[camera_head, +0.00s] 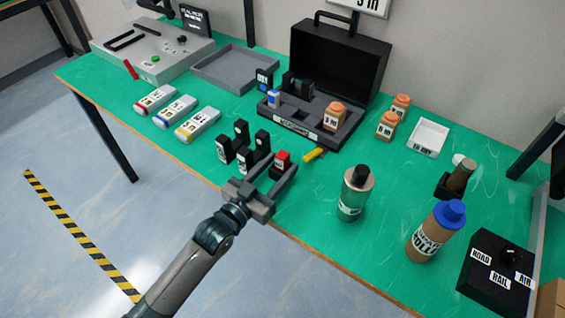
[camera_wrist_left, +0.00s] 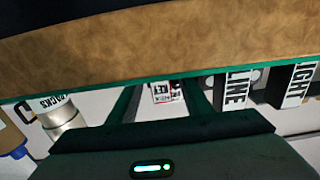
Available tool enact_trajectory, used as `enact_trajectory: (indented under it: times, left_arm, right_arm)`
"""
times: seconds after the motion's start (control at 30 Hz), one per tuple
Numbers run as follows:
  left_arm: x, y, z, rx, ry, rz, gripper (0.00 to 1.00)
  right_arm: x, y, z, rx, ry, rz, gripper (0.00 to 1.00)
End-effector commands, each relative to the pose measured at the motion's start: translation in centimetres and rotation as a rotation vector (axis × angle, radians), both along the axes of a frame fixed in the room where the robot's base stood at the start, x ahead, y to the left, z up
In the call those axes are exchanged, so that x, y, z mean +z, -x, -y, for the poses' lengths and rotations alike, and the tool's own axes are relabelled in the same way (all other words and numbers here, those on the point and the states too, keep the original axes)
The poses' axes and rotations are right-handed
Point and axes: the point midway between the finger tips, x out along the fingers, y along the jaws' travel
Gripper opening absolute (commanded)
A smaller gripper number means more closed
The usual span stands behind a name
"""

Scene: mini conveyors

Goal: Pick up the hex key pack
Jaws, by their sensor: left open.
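A small black pack with a red top and a white label (camera_head: 283,158) stands near the front edge of the green table. It appears to be the hex key pack, though its label is too small to read surely. My left gripper (camera_head: 282,166) is open at the table's front edge, its two fingers pointing at the pack, one to each side. In the left wrist view the pack's white and red label (camera_wrist_left: 166,93) shows between the open fingers (camera_wrist_left: 160,103). I cannot tell whether the fingers touch it. My right gripper is not in view.
Several black labelled blocks (camera_head: 224,150) stand close left of the gripper. A yellow-handled item (camera_head: 314,155) lies to the right, before the open black case (camera_head: 345,55).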

Motion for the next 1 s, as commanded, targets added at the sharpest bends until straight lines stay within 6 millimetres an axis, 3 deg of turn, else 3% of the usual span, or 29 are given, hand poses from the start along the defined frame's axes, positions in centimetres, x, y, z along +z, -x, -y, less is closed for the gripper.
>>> enact_trajectory:
  times: [0.2,0.67,0.87,1.0]
  left_arm:
    - [0.1,-1.6,1.1,0.000,0.000,0.001,0.45]
    - [0.0,-1.6,1.2,0.000,0.000,0.000,0.45]
    - [0.0,-1.6,1.2,0.000,0.000,0.000,0.02]
    - [0.0,-1.6,1.2,0.000,0.000,0.000,0.00]
  right_arm:
    - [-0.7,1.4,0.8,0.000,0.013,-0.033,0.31]
    - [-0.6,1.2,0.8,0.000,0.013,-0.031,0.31]
    - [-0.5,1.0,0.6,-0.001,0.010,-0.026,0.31]
    - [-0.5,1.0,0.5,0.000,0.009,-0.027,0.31]
